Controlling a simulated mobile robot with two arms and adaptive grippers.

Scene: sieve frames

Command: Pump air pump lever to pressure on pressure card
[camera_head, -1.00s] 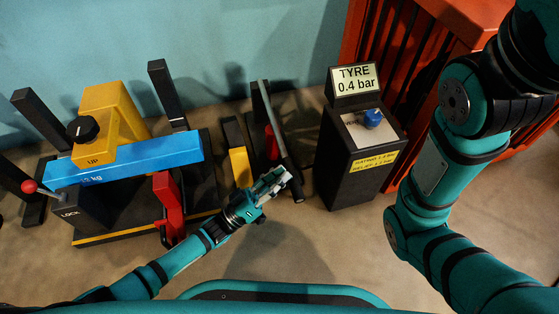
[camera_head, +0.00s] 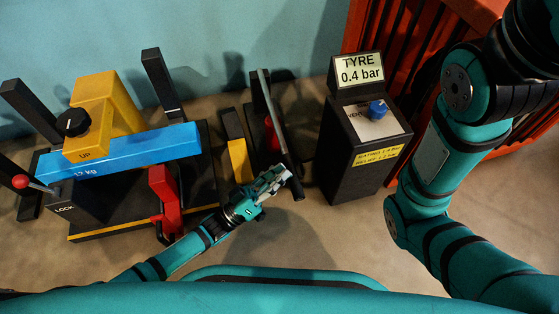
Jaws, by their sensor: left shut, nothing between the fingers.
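The air pump has a red cylinder (camera_head: 270,134) on a dark base, with a long grey lever (camera_head: 272,110) slanting down to a black handle end (camera_head: 297,190). My left gripper (camera_head: 284,174) is shut and empty, its fingertips at the lower part of the lever beside the black handle. I cannot tell whether they touch it. A dark pedestal (camera_head: 342,170) to the right carries a display (camera_head: 360,69) reading "TYRE 0.4 bar" and a blue knob (camera_head: 377,109). A yellow card (camera_head: 378,156) on its front has small text with ratings, not clearly legible. My right gripper is out of view.
At left stands a press-like rig with a yellow post (camera_head: 98,95), a blue beam (camera_head: 130,148) marked in kg, a red lever (camera_head: 166,195) and a red-knobbed lock lever (camera_head: 21,181). A black-and-yellow block (camera_head: 237,155) stands left of the pump. A red slatted structure (camera_head: 405,50) is behind the pedestal.

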